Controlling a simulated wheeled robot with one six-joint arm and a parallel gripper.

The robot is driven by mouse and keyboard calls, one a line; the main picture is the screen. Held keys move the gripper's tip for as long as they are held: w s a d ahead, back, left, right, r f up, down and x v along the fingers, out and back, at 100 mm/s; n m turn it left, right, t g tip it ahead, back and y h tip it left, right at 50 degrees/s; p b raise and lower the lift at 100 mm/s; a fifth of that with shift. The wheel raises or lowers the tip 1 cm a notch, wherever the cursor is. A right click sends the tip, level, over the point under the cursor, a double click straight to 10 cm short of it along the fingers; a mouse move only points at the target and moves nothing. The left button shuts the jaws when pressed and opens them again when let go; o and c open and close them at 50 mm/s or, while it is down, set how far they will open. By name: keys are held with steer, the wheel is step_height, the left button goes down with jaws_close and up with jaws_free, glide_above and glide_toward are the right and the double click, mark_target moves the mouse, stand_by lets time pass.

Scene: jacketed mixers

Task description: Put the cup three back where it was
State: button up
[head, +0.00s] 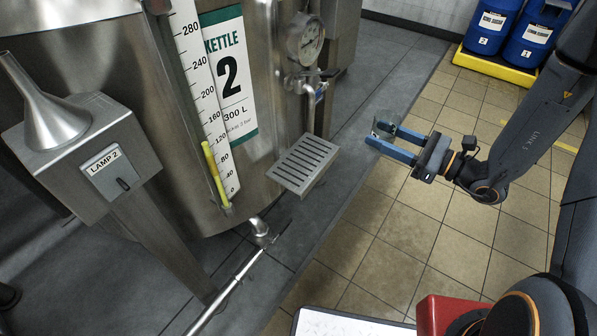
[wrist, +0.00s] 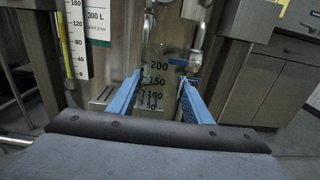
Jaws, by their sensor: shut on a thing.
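My gripper (head: 373,133) is shut on a clear cup (head: 386,122) and holds it in the air, over the tiled floor to the right of kettle 2. In the wrist view the cup (wrist: 155,82) is see-through, with dark marks from 50 to 200, and sits between the blue fingers (wrist: 161,78). It looks upright. I cannot read a number naming the cup. A slotted metal shelf (head: 303,163) juts from kettle 2 (head: 263,95) below a tap and gauge, to the left of my gripper. No cup shows on the shelf.
Blue drums (head: 490,25) stand on a yellow pallet (head: 497,68) at the back. Open floor lies between shelf and gripper.

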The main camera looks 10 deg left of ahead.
steer(key=s+a+n+g+y+b, duration=0.1)
steer(key=s+a+n+g+b, duration=0.15)
steer(key=a, duration=0.85)
steer(key=s+a+n+g+b, duration=0.15)
steer(key=a+g, duration=0.25)
steer(key=a, duration=0.6)
steer(key=shift+n+g, duration=0.25)
steer(key=shift+n, duration=0.05)
steer(key=f, duration=0.5)
steer(key=shift+s+a, duration=0.3)
steer(key=shift+f+b, duration=0.3)
steer(key=shift+f, duration=1.7)
steer(key=shift+f, duration=0.1)
steer(key=o, duration=1.1)
steer(key=shift+c, duration=0.2)
